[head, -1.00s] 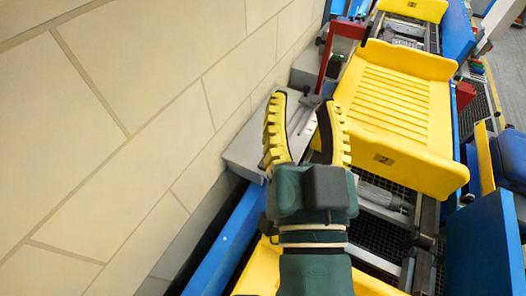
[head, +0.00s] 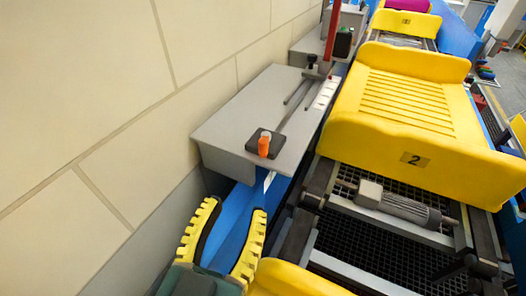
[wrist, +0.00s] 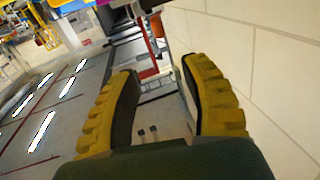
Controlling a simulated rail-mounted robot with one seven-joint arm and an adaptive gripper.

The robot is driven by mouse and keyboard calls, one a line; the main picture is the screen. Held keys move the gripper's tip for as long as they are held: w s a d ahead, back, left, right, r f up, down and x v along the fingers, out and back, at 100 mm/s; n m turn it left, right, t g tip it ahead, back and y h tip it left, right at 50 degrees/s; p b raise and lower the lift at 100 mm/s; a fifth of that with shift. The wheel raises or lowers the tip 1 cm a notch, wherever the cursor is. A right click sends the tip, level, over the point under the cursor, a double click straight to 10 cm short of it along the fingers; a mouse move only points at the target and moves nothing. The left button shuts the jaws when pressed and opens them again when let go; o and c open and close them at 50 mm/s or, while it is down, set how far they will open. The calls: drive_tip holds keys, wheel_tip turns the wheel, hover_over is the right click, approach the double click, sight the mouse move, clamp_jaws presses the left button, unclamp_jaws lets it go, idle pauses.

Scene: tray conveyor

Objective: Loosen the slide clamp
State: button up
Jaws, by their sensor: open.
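A grey box-like bench (head: 235,115) beside the conveyor has slots in its top. A dark sliding bracket with a small black knob (head: 312,62) sits at the slots' far end, at the foot of a red post (head: 331,40). An orange knob on a black square base (head: 264,145) stands at the near edge. I cannot tell for sure which knob belongs to the slide clamp. My gripper (head: 237,208) is open and empty, nearer than the bench and apart from both knobs. Its yellow-ribbed fingers also show spread in the wrist view (wrist: 164,75).
A yellow tray marked 2 (head: 400,110) lies on the conveyor just right of the bench. A grey motor cylinder (head: 405,208) and dark mesh lie below it. The tiled wall (head: 90,100) is close on the left. A blue rail (head: 235,215) runs behind my fingers.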

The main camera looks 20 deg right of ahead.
sight(262, 145)
drive_tip(key=x, duration=1.5)
drive_tip(key=shift+w+d, duration=0.15)
clamp_jaws()
